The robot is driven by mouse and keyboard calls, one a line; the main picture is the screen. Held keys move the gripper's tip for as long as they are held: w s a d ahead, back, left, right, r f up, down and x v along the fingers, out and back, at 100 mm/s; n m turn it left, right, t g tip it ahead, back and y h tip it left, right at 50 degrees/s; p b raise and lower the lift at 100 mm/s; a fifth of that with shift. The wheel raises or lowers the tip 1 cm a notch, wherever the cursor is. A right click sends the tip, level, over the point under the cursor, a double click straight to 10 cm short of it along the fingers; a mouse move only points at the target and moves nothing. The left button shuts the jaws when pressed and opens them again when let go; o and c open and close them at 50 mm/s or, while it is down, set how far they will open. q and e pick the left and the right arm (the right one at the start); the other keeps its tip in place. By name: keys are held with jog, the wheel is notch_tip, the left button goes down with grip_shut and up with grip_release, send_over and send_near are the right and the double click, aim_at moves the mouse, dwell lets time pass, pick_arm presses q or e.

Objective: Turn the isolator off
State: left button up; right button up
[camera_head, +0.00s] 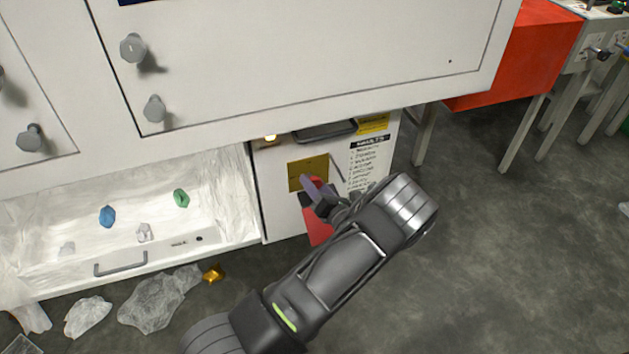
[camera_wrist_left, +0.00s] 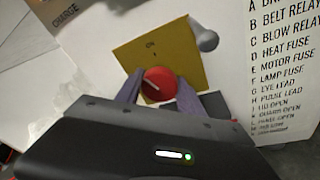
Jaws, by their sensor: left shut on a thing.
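The isolator is a round red knob (camera_wrist_left: 160,86) on a yellow square plate (camera_wrist_left: 148,52), with a small mark like "ON" near the plate's top. A pale line on the knob's face runs slantwise. My left gripper (camera_wrist_left: 161,94) is shut on the knob, one finger at each side of it. In the head view the yellow plate (camera_head: 303,170) is on the front of a white cabinet, and my left gripper (camera_head: 318,192) hides most of the knob. My right gripper is not in view.
A grey rounded handle (camera_wrist_left: 206,40) stands out at the plate's upper right. A printed list (camera_head: 366,165) is beside the plate. An open white drawer (camera_head: 225,238) with small coloured lumps is at left, crumpled film (camera_head: 158,300) lies on the floor. Floor at right is clear.

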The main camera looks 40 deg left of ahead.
pick_arm(q)
jog(key=n+h+p, duration=0.1)
jog(key=n+p, duration=0.1)
jog(key=n, duration=0.2)
jog(key=shift+r, duration=0.15)
jog(key=shift+n+t+p, duration=0.3)
jog(key=shift+n+p, duration=0.1)
jog(key=shift+n, duration=0.5)
jog(key=n+p, duration=0.1)
jog(key=n, duration=0.1)
jog(key=shift+s+n+t+h, duration=0.1)
jog(key=shift+n+t+h, duration=0.2)
jog(key=shift+n+h, duration=0.1)
jog(key=shift+n+t+h+p, duration=0.3)
jog(key=shift+n+p, duration=0.1)
jog(key=shift+n, duration=0.9)
jog(key=o, duration=1.4)
